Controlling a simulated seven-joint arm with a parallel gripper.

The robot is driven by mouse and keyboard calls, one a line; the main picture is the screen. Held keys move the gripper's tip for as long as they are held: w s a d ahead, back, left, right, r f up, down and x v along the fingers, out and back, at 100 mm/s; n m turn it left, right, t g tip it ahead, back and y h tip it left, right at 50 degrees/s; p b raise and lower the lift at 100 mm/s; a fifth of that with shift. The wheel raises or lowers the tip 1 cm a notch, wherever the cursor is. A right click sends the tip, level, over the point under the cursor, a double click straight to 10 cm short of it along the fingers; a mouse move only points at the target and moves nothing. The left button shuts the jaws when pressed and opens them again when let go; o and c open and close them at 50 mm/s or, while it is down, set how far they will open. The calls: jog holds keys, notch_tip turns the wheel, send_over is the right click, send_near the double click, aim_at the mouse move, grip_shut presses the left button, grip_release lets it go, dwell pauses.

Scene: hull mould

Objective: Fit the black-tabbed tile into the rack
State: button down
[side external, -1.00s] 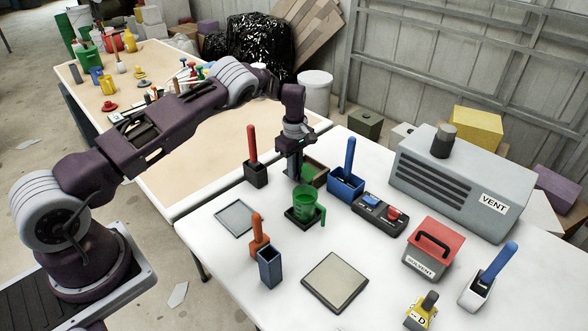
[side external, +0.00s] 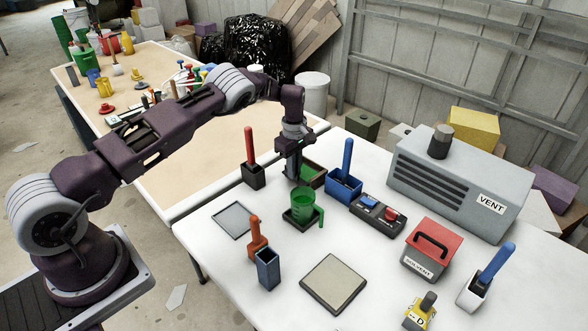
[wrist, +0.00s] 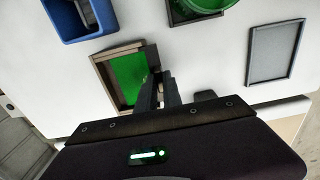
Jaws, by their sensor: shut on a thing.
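A shallow brown frame (side external: 318,184) with a green panel inside stands on the white table, just right of my gripper (side external: 293,172). In the wrist view the frame (wrist: 97,72) surrounds the bright green panel (wrist: 129,77), whose lower right is partly covered by my fingers. My gripper (wrist: 158,92) is low at the frame's right side in that view. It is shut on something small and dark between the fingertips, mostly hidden. I cannot clearly make out a black tab, or whether the held piece touches the frame.
A green mug (side external: 302,203) on a dark base stands close in front of my gripper. A blue bin (side external: 344,186) is to the right, a dark holder with a red handle (side external: 252,175) to the left. A flat grey tray (side external: 233,220) lies front left, a beige pad (side external: 334,282) in front.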

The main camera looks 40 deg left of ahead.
jog(key=shift+w, duration=0.7)
dwell(1.0)
jog(key=c, duration=1.4)
grip_release()
jog(key=shift+r, duration=0.1)
notch_tip(320, 180, up, 7)
